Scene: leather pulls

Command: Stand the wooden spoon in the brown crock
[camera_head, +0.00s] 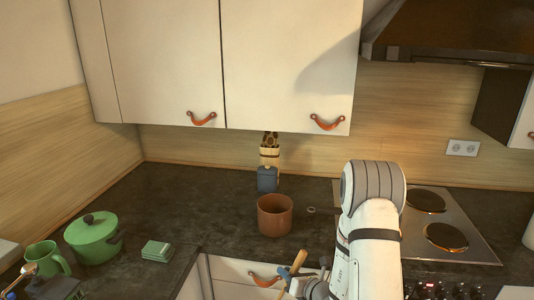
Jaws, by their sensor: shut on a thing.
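The brown crock (275,215) stands upright on the dark worktop near its front edge, mid-picture. Its open mouth faces up, and I cannot see its bottom inside. My gripper (287,276) is at the bottom of the picture, in front of the worktop edge and lower drawers, nearer to me than the crock. It is shut on the wooden spoon (299,261), which tilts up to the right. The rest of the spoon is hidden or too small to tell. The spoon is apart from the crock.
A dark blue canister (267,180) and a tan holder (270,156) stand behind the crock. A green pot (94,238), green mug (46,260) and green block (157,251) are left. The hob (440,225) is right. Wall cabinets (290,60) hang above.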

